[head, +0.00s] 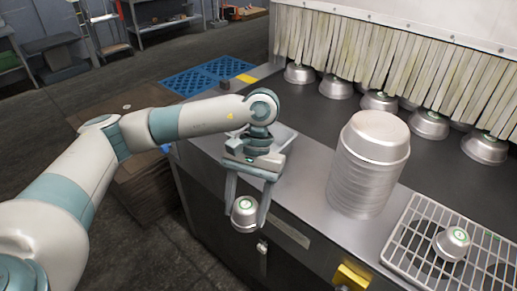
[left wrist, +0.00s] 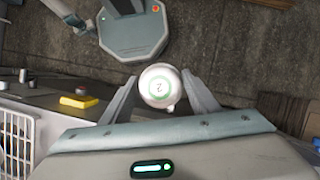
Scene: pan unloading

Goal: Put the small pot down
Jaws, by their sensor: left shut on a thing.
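The small pot (head: 245,212) is a silvery, upside-down cup shape with a green ring on its base. My left gripper (head: 247,212) is shut on it, with one finger on each side. In the head view the pot hangs in front of the counter's front edge, not on the counter top. In the left wrist view the small pot (left wrist: 160,88) sits between the fingertips, with a mark like a 2 inside the green ring, and dark floor shows behind it. My right gripper is not in view.
A tall stack of metal pans (head: 370,165) stands on the steel counter (head: 310,165). Another small pot (head: 452,243) sits on a wire rack (head: 405,250) at the right. Several pots stand along the strip curtain (head: 370,55). Bare counter lies between my left arm and the stack.

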